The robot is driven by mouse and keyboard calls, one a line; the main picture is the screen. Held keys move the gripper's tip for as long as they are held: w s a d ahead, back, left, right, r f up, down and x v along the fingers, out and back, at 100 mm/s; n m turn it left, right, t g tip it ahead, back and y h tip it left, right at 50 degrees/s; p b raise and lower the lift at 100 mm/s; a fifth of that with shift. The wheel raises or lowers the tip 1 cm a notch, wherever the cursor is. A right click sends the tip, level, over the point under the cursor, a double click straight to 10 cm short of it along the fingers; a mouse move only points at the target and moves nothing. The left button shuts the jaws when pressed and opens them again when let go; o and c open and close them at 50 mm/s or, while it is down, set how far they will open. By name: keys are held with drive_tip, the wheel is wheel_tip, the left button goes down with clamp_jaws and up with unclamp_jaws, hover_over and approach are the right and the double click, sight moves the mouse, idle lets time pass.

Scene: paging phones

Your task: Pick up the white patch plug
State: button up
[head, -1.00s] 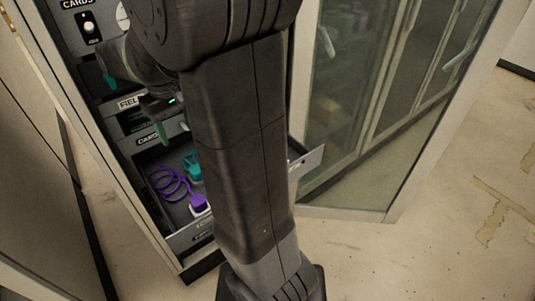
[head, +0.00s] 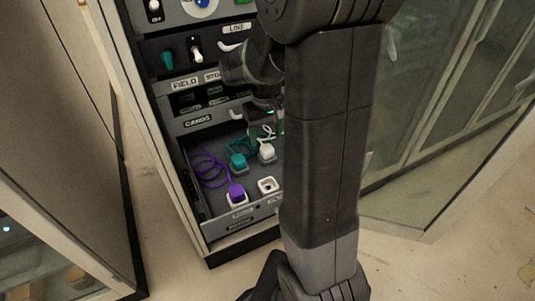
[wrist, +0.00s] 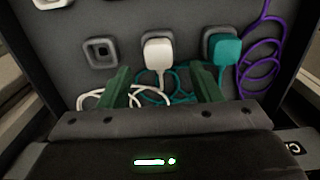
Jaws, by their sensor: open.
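The white patch plug (head: 267,152) sits in a socket inside the open drawer, with a white cord behind it. It also shows in the wrist view (wrist: 158,55), upper middle, seated on a dark grey socket. My gripper (wrist: 161,75) is open, its two green fingers spread at the near side of the plug, one to each side of its cord. The fingers do not appear to touch the plug.
A teal plug (head: 238,160) sits beside the white one, close to one finger's side in the wrist view. A purple plug (head: 236,192) with coiled cord and an empty white socket (head: 267,186) are nearer the drawer front. An empty grey socket (wrist: 100,52) flanks the white plug.

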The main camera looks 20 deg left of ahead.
sight(267, 148)
wheel_tip(267, 148, down, 5)
drive_tip(key=shift+d+f, duration=0.1)
drive_tip(key=c, duration=1.1)
